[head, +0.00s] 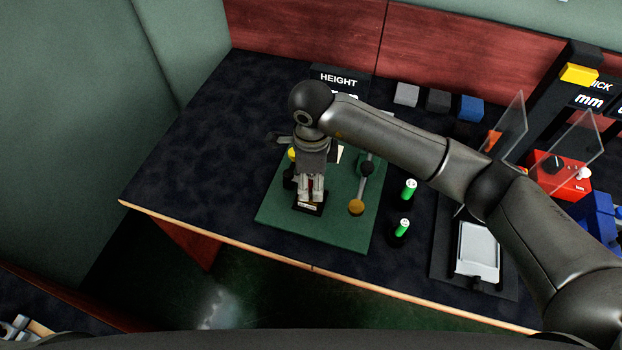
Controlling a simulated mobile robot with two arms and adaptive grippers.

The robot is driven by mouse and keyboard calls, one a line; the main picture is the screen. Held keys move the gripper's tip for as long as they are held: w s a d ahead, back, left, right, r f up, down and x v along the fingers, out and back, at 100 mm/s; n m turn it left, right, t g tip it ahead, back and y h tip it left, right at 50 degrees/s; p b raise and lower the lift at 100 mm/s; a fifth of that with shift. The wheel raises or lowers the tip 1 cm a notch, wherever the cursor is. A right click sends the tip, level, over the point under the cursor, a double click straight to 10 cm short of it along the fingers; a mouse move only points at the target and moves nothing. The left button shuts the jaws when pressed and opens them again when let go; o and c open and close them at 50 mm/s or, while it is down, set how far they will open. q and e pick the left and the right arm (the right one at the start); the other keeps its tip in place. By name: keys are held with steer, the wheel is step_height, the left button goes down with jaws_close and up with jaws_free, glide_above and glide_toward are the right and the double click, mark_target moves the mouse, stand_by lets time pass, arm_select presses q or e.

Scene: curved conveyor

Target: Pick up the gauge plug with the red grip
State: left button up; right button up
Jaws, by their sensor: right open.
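My right gripper (312,190) points down over the front part of a green mat (335,229). Its fingers are open, one on each side of a small red piece (310,186), which looks like the red grip of the gauge plug. The fingers and wrist hide most of it. Below the fingertips is a small black block with a pale label (309,208). I cannot tell whether the fingers touch the red piece. Two green-gripped plugs (409,189) (402,227) stand to the right. My left gripper is not in view.
Grey, dark and blue blocks (471,107) stand at the back. A tray (476,252) and red box (562,180) are at right. The dark tabletop is clear at left.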

steer(key=shift+f, duration=1.1)
steer(key=shift+c, duration=1.2)
steer(key=c, duration=0.4)
jaws_close()
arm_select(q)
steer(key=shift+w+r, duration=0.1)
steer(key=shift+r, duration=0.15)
